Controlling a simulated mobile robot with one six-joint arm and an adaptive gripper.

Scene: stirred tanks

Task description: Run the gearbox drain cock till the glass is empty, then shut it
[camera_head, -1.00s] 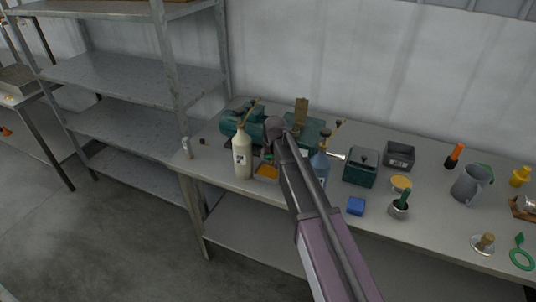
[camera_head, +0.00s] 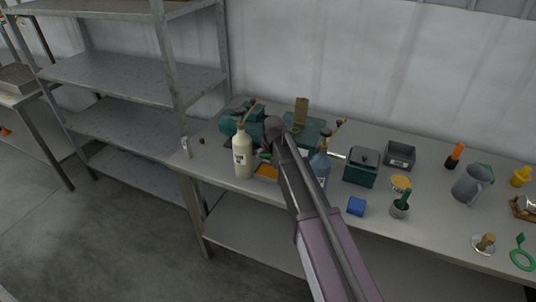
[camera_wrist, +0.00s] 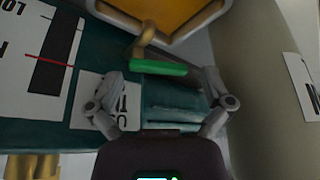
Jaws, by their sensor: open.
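The drain cock shows in the wrist view as a brass spout with a green lever handle (camera_wrist: 158,68), on the teal gearbox face (camera_wrist: 172,100). My gripper (camera_wrist: 163,80) is open, its two fingers either side of the handle and seemingly apart from it. A yellow-orange tray (camera_wrist: 165,14) lies beyond the spout; it also shows in the head view (camera_head: 266,172). A white plate with a dark window crossed by a red line, apparently the sight glass (camera_wrist: 50,68), is at the left; I cannot tell its level.
A cream bottle (camera_head: 242,157) stands close left of my gripper; a blue bottle (camera_head: 320,167) stands right of my arm. A teal box (camera_head: 361,170), a blue block (camera_head: 356,206) and a grey jug (camera_head: 472,184) are further right. The bench front left is fairly clear.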

